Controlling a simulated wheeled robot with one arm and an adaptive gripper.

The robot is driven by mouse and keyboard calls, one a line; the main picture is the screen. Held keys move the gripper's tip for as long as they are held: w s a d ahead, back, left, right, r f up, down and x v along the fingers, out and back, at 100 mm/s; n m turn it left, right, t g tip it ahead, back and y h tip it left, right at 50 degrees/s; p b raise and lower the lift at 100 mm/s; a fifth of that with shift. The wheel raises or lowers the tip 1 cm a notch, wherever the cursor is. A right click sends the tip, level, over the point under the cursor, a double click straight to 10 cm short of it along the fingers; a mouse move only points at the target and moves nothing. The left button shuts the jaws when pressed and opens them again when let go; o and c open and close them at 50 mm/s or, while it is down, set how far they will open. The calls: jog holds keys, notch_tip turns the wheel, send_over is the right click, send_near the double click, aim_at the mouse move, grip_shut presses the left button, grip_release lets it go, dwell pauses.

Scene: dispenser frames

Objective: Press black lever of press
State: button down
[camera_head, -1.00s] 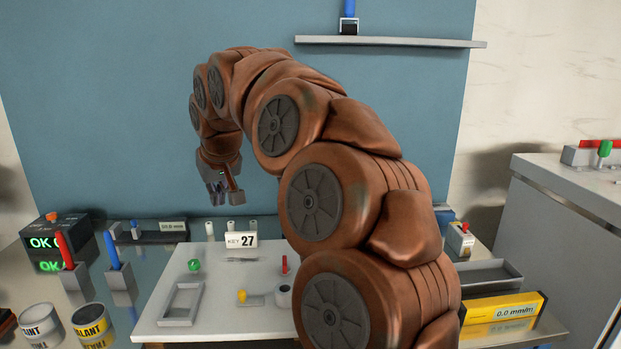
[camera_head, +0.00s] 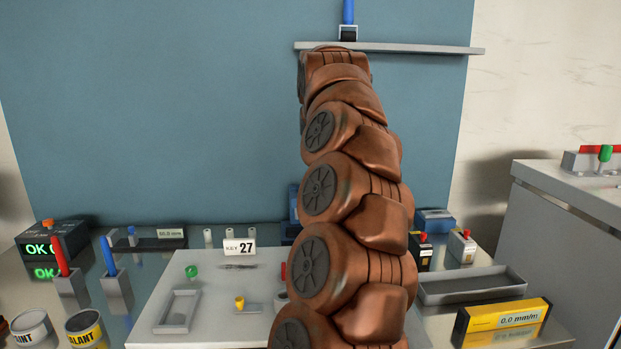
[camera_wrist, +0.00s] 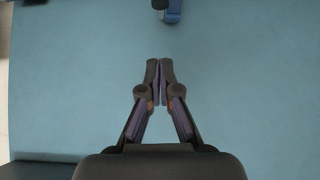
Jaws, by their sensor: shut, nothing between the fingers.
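My gripper (camera_wrist: 159,82) shows in the wrist view with its fingertips together and nothing between them, in front of the blue wall panel. In the head view my raised arm hides it. I cannot make out a black lever for certain. A blue body (camera_head: 294,205) stands partly hidden behind my arm, and I cannot tell if it is the press. A small blue and dark object (camera_wrist: 171,10) is cut off at the top edge of the wrist view, beyond the fingertips and apart from them.
A grey shelf (camera_head: 420,48) on the wall holds a blue-handled item (camera_head: 347,14). Below are a white board (camera_head: 215,315) with a KEY 27 sign (camera_head: 239,247), a grey tray (camera_head: 475,286), a yellow gauge (camera_head: 500,322) and cans (camera_head: 84,328). A grey cabinet (camera_head: 560,230) stands right.

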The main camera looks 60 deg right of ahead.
jog(key=shift+d+f, duration=0.1)
jog(key=p+x, duration=0.2)
jog(key=x, duration=0.8)
jog(key=shift+f, duration=0.15)
jog(key=shift+f+p, duration=0.5)
jog(key=shift+f, duration=1.25)
jog(key=shift+f, duration=0.1)
jog(key=shift+f+b, duration=0.15)
jog(key=shift+b, duration=0.25)
